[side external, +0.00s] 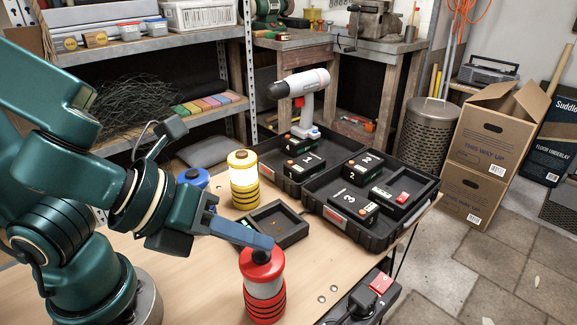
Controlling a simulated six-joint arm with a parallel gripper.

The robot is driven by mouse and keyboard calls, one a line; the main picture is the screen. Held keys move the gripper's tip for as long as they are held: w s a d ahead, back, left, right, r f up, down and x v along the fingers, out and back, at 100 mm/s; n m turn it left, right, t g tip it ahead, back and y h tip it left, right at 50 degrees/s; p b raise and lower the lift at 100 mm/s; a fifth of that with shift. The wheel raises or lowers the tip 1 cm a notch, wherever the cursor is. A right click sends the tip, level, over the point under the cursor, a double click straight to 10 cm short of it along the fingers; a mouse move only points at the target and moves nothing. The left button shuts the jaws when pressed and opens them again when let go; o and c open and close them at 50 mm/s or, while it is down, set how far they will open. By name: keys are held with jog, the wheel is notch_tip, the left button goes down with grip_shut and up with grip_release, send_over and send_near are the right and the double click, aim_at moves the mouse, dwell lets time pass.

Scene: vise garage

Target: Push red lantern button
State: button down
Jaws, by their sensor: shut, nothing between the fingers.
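The red lantern (264,289) stands upright on the wooden table near its front edge. It has a red cap, a pale middle band and a dark-ringed red base. My gripper (268,243) is shut and empty, its fingertips over the lantern's cap. A blue-capped lantern (194,178) is partly hidden behind my arm.
A small black tray (290,238) lies just behind the red lantern. An open black case (385,222) with several numbered battery packs fills the table's right side. A power strip (376,296) sits at the front right edge.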

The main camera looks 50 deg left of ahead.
aim_at(253, 253)
jog(key=shift+r, duration=0.35)
jog(key=shift+r, duration=2.55)
jog(key=shift+w+a, duration=0.2)
jog(key=shift+a, duration=0.1)
jog(key=s+a+f+n+g+y, duration=0.1)
jog(key=a+n, duration=0.3)
jog(key=n, duration=1.1)
jog(key=s+a+f+n+g+y, duration=0.1)
jog(key=a+n, duration=0.3)
jog(key=n, duration=1.1)
jog(key=shift+s+f+n+g+y, duration=0.3)
jog(key=shift+s+f+g+y, duration=0.25)
jog(key=shift+f, duration=0.3)
